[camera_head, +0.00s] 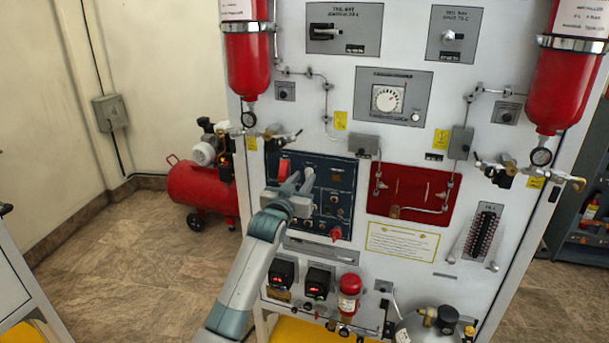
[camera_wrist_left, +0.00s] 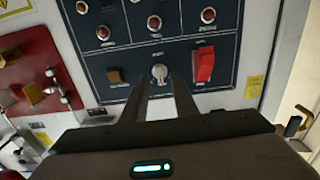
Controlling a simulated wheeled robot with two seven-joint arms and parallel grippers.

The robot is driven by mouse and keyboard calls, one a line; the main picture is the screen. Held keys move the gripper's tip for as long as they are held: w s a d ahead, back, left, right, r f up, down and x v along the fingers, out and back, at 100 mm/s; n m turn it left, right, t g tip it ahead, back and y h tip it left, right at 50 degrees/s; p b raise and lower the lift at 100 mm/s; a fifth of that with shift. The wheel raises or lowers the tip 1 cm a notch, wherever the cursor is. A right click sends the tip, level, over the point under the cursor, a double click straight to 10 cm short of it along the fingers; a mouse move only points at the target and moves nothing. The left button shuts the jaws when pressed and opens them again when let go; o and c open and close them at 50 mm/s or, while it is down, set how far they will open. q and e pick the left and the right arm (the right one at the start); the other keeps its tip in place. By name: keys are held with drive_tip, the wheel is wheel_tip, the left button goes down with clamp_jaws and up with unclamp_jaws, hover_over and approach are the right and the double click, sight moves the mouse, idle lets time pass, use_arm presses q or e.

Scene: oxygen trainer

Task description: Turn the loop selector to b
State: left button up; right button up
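The dark blue control panel (camera_head: 341,205) sits on the white trainer board, left of the red panel. It also fills the upper middle of the left wrist view (camera_wrist_left: 130,55). A silver rotary knob (camera_wrist_left: 159,73) with a pale pointer is on it, likely the loop selector; its lettering is too small to read. My left gripper (camera_head: 299,178) is at the panel's upper left. In the left wrist view its two fingers (camera_wrist_left: 159,92) stand apart, one to each side of the knob, with no clear contact visible. My right gripper is not in view.
A red rocker switch (camera_wrist_left: 203,66) is close beside the knob, also seen in the head view (camera_head: 284,169). A brown square part (camera_wrist_left: 115,76) is on the knob's other side. The red panel (camera_head: 408,188) with pipework is to the right. A red compressor (camera_head: 203,188) stands on the floor.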

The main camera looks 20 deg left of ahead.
use_arm(q)
drive_tip(key=shift+w, duration=0.9)
clamp_jaws()
drive_tip(key=shift+m, duration=0.4)
drive_tip(key=m+p, duration=0.1)
drive_tip(key=m, duration=0.3)
drive_tip(key=shift+d, duration=0.1)
drive_tip(key=shift+m+p, duration=0.4)
drive_tip(key=shift+m, duration=1.7)
unclamp_jaws()
